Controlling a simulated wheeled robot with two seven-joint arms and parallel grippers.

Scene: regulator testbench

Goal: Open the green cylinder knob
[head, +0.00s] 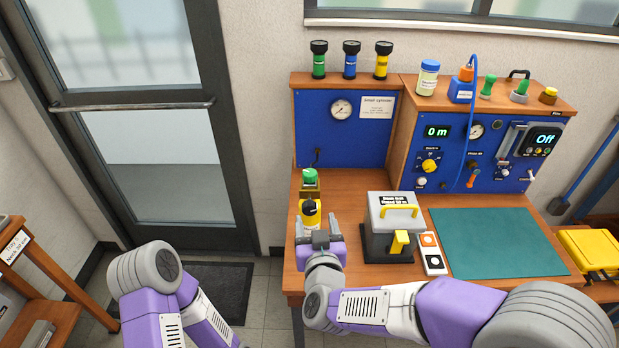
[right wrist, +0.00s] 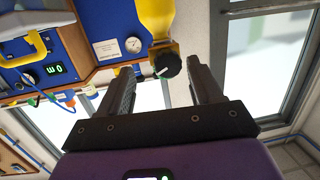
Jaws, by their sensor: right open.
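On the bench at the left, a green round cap (head: 310,175) sits on a brass-coloured block. Just in front is a yellow body (head: 309,219) with a black round knob (head: 311,207). In the right wrist view, which looks upside down, the black knob (right wrist: 167,65) bears a small light mark, and the yellow body (right wrist: 156,16) rises behind it. My right gripper (head: 320,238) is open and empty, close in front of the black knob. In the wrist view the knob appears between the fingertips (right wrist: 160,66); contact is not visible. My left gripper is out of view.
A small green cylinder (head: 318,60) with a black top stands on the shelf beside a blue (head: 350,62) and a yellow one (head: 382,62). A grey box (head: 378,246) with a yellow handle stands right of my right gripper. A green mat (head: 495,243) is clear.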

